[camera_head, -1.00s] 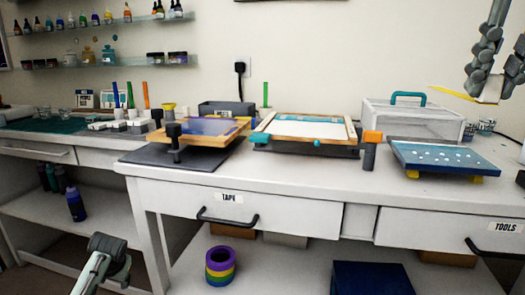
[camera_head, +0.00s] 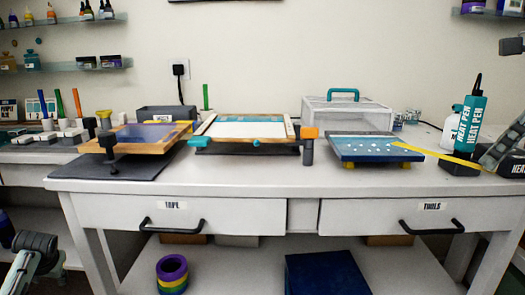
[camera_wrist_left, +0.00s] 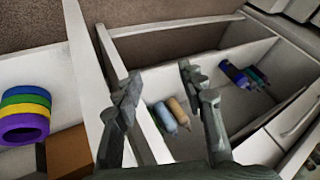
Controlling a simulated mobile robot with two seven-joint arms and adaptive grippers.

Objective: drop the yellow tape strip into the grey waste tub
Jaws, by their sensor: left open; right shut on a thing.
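The yellow tape strip (camera_head: 435,154) is long and thin. It stretches left from my right gripper (camera_head: 487,160), which is shut on its right end at the right edge of the head view. My left gripper (camera_wrist_left: 157,88) is open and empty in the left wrist view, over the lower shelving. Part of my left arm shows low at the left of the head view.
The bench holds a wooden frame (camera_head: 140,138), a teal-and-wood screen (camera_head: 245,130), a blue board (camera_head: 372,149), a clear box with teal handle (camera_head: 345,112) and a heat pen bottle (camera_head: 470,125). Tape rolls (camera_head: 172,272) sit on the shelf below.

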